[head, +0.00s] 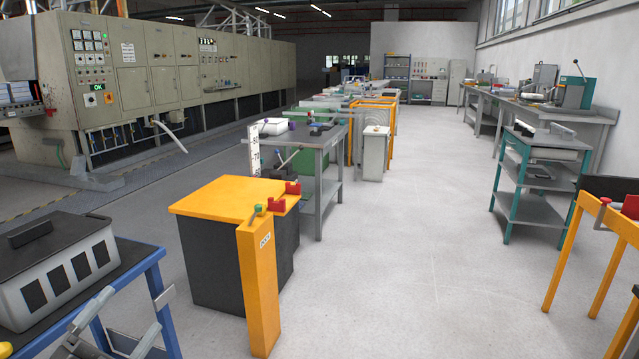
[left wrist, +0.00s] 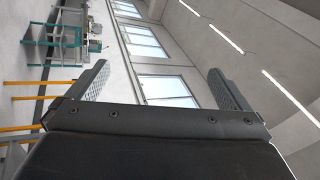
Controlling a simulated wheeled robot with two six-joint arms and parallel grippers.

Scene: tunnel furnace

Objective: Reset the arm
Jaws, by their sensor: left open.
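My left gripper (head: 130,312) shows at the bottom left of the head view, its grey fingers spread in front of the blue-framed table. In the left wrist view the two fingers of my left gripper (left wrist: 157,76) stand wide apart with nothing between them. Beyond them are the wall, windows and ceiling lights, turned sideways. My left arm behind the gripper is mostly out of the head view. My right gripper is not in view.
A blue-framed table (head: 158,282) with a grey slotted box (head: 62,268) stands close at the left. An orange-topped cabinet (head: 222,196) with an orange post (head: 258,285) stands ahead. Grey floor (head: 430,240) is clear to its right. A green-framed cart (head: 540,208) stands at the right.

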